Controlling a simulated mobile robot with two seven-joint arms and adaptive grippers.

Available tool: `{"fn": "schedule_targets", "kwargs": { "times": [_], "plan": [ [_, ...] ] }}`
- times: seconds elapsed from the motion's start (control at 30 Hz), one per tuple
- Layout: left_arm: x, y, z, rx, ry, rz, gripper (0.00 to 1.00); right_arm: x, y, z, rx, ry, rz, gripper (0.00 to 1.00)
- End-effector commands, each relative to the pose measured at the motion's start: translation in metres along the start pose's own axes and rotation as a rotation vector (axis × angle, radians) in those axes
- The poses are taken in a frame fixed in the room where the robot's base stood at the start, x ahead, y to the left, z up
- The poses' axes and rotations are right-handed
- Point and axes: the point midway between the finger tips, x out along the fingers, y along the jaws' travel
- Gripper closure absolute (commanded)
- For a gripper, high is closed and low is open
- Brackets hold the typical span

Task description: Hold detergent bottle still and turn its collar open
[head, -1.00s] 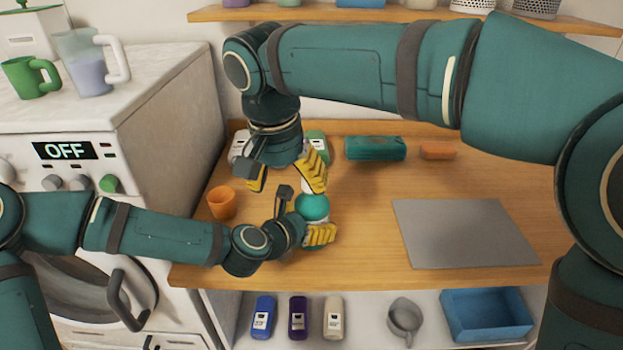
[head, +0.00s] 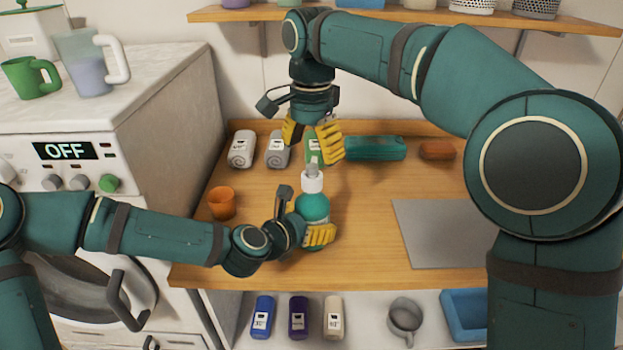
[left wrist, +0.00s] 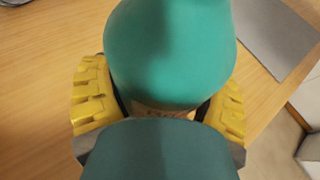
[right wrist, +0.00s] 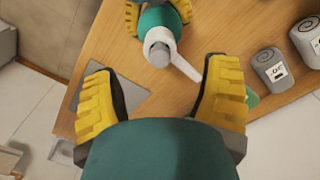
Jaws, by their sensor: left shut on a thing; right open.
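The detergent bottle (head: 313,207) is teal with a white collar (head: 313,182) and a grey tip on top. It stands upright on the wooden counter. My left gripper (head: 306,233) is shut around its lower body; the left wrist view shows the teal body (left wrist: 170,55) between both yellow fingers. My right gripper (head: 312,142) is open and empty, above and behind the bottle top. In the right wrist view the white collar (right wrist: 160,38), its grey top and a white strip pointing to the lower right lie beyond the open fingers (right wrist: 165,100).
An orange cup (head: 221,203) stands left of the bottle. A grey mat (head: 440,232) lies right. A wall shelf (head: 400,15) is above.

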Motion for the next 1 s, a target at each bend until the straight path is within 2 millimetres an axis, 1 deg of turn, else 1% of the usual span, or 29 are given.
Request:
{"fn": "schedule_targets", "kwargs": {
  "times": [0.03,0.2,0.3,0.4,0.57,0.83,0.87,0.9,0.97,1.0],
  "plan": [
    [0.0,0.0,0.001,0.002,-0.003,0.0,0.67,0.011,0.001,0.0,0.0,-0.002,0.004,0.25],
    [0.0,0.0,0.001,0.002,-0.003,0.0,0.67,0.041,0.001,0.0,0.0,-0.002,0.003,0.25],
    [0.0,0.0,0.001,0.002,-0.003,0.0,0.67,0.055,0.001,0.0,0.0,-0.001,0.002,0.25],
    [0.0,0.0,0.001,0.002,-0.003,0.0,0.67,0.065,0.0,0.0,-0.001,0.0,0.001,0.25],
    [0.0,0.0,0.001,0.002,-0.003,0.0,0.67,0.072,0.0,0.0,-0.001,0.0,0.0,0.25],
    [0.0,0.0,0.002,0.002,-0.003,0.0,0.67,0.072,0.0,0.0,-0.001,0.0,-0.001,0.25],
    [0.0,0.0,0.002,0.002,-0.003,0.0,0.67,0.072,0.0,0.0,-0.001,0.0,-0.001,0.35],
    [0.0,0.0,0.002,0.002,-0.003,0.0,0.67,0.072,0.0,0.0,-0.001,0.0,-0.001,0.49],
    [0.0,0.0,0.002,0.002,-0.003,0.0,0.67,0.072,0.0,0.0,-0.001,0.0,0.0,0.7],
    [0.0,0.0,0.002,0.002,-0.003,0.0,0.67,0.072,0.0,0.0,-0.001,0.0,-0.001,0.84]
  ]
}}
